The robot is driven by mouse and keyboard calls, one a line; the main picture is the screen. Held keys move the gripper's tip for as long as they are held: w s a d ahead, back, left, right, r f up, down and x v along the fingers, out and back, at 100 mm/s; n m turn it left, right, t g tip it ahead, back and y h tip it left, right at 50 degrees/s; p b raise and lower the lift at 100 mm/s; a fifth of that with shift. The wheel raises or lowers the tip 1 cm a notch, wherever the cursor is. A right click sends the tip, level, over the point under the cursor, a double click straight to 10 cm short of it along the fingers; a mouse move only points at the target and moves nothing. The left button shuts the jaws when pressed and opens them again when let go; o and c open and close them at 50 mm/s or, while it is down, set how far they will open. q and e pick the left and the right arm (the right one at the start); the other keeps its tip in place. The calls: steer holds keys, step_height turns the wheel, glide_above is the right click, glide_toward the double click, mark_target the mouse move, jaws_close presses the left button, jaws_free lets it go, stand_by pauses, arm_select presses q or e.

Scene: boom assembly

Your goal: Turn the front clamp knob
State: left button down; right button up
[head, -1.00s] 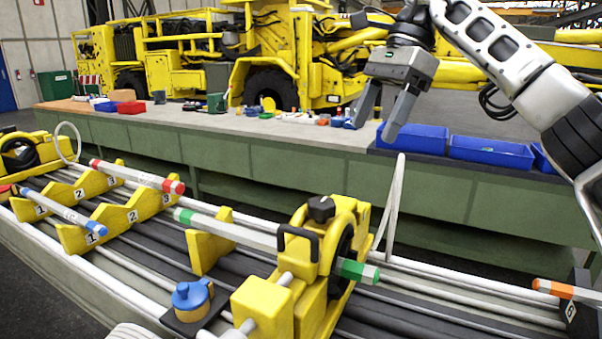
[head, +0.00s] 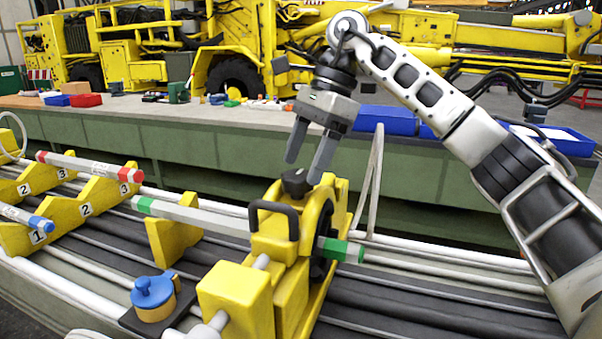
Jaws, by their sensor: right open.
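The yellow clamp (head: 262,239) stands at centre with a black knob (head: 295,182) on its top and a black handle on its near side. A rod with green ends (head: 205,217) passes through it. My right gripper (head: 305,170) is open, fingers pointing down, directly above the knob in the picture. Its fingertips appear to be on either side of the knob's top; I cannot tell whether they touch it. My left gripper is not in view.
A blue knob (head: 153,293) sits on a dark plate at front left. Yellow numbered racks (head: 90,208) hold red-ended and blue-ended rods at left. A green workbench (head: 200,143) with blue bins (head: 385,119) runs behind. A white cable loop (head: 372,180) rises right of the clamp.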

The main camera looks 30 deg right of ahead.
steer(key=shift+x, duration=1.05)
steer(key=c, duration=1)
steer(key=shift+m, duration=0.4)
